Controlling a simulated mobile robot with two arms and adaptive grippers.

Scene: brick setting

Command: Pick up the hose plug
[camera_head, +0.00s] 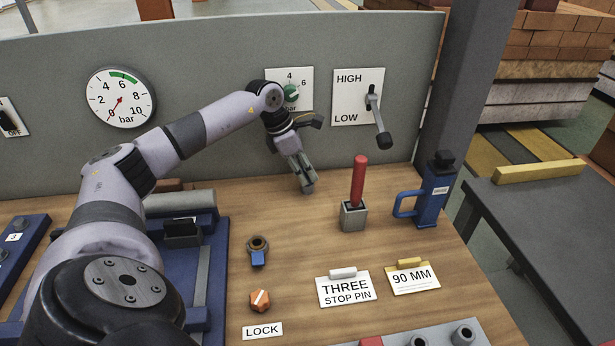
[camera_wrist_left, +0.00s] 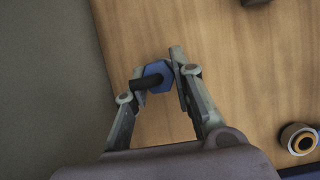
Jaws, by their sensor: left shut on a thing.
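The hose plug (camera_wrist_left: 158,74), a blue hexagonal piece with a black stub, sits between the two fingers of my left gripper (camera_wrist_left: 162,82) in the left wrist view. The fingers are shut on it, above or at the wooden bench top; I cannot tell whether it touches the wood. In the head view my left gripper (camera_head: 306,186) points down near the back panel, and the plug is hidden there. My right gripper is not in view.
A red-handled lever in a metal block (camera_head: 353,214) and a blue jug-like container (camera_head: 432,195) stand right of the gripper. A ring fitting with a blue part (camera_head: 258,246) and an orange knob (camera_head: 260,300) are nearer. The grey panel (camera_head: 220,70) rises behind.

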